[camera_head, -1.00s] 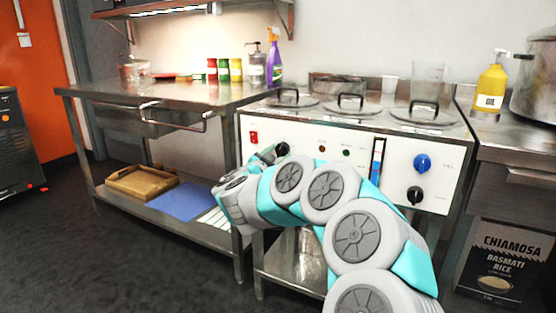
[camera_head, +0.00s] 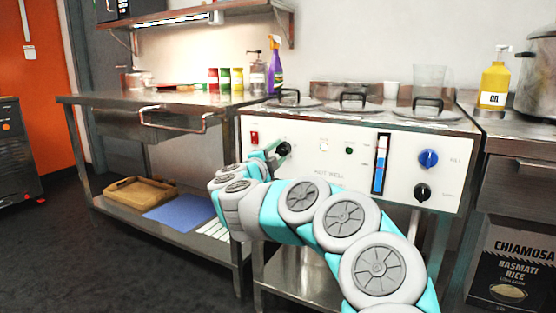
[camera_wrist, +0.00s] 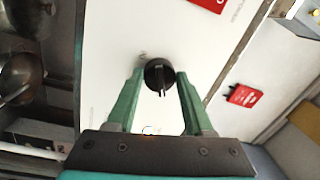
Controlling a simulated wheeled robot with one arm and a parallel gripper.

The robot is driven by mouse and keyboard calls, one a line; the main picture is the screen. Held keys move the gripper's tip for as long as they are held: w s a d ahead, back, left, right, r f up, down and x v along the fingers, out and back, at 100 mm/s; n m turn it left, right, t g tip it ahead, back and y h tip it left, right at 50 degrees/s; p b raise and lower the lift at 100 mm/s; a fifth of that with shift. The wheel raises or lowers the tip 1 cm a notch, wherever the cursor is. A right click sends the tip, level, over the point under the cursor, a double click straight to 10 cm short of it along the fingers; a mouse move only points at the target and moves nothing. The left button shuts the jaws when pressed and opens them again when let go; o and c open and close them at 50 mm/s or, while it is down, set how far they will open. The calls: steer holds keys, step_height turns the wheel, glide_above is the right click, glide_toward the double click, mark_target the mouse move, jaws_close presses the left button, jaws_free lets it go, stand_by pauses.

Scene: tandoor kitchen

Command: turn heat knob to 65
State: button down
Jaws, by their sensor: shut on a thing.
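The heat knob is the round black knob (camera_head: 284,149) at the left of the white hot-well panel (camera_head: 330,178). In the wrist view the knob (camera_wrist: 161,76) sits between the green fingertips, with its raised ridge pointing down in the picture. My gripper (camera_wrist: 160,74) is shut on the knob, one finger at each side. In the head view my gripper (camera_head: 271,151) reaches the knob from the left. The scale marks around the knob are too small to read.
A red switch (camera_head: 254,137) is left of the knob. Right of it are a pale lamp (camera_head: 324,147), a green lamp (camera_head: 349,151), a blue-filled gauge (camera_head: 380,167), a blue knob (camera_head: 428,158) and a black lower knob (camera_head: 422,192). Lidded wells (camera_head: 352,106) are on top.

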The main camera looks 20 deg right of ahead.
steer(key=shift+m, duration=0.6)
steer(key=shift+c, duration=1.4)
jaws_free()
steer(key=v, duration=0.7)
steer(key=shift+s+a, duration=0.25)
steer(key=shift+a, duration=0.05)
